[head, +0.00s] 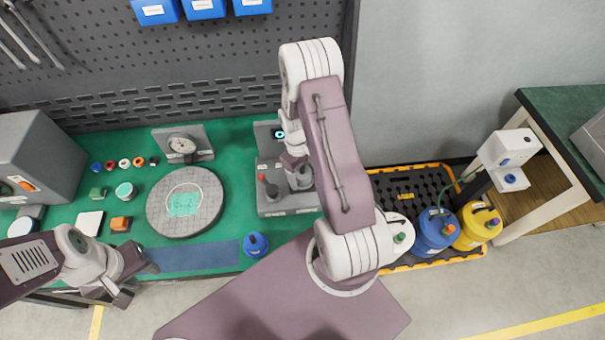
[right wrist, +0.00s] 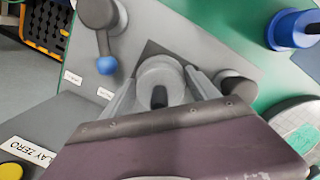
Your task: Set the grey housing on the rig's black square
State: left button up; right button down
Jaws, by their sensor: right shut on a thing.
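The grey housing (right wrist: 160,75), a round grey piece with a dark opening, sits between the two fingers of my right gripper (right wrist: 158,92) in the right wrist view. The fingers are shut on its sides. A corner of the rig's black square (right wrist: 151,49) shows beyond the housing; the rest is hidden. I cannot tell whether the housing touches it. In the head view the right gripper (head: 298,172) is over the grey rig (head: 284,204), and the arm covers much of it. My left gripper (head: 118,282) is at the bench's front left, away from the rig; its jaw opening is unclear.
A round grey turntable (head: 205,217) and a gauge block (head: 182,146) stand left of the rig. A blue container (head: 255,244) stands at the front edge. The rig carries a blue-knobbed lever (right wrist: 107,64). Blue and yellow jugs stand in a black tray (head: 397,186) to the right.

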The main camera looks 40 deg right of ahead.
jog(key=shift+f, duration=0.35)
dwell(0.6)
jog(key=shift+c, duration=0.6)
grip_release()
notch_tip(320, 180, up, 9)
jog(key=p, duration=0.7)
jog(key=shift+r+p, duration=0.15)
jog(key=shift+p, duration=0.25)
jog(key=shift+f, duration=0.2)
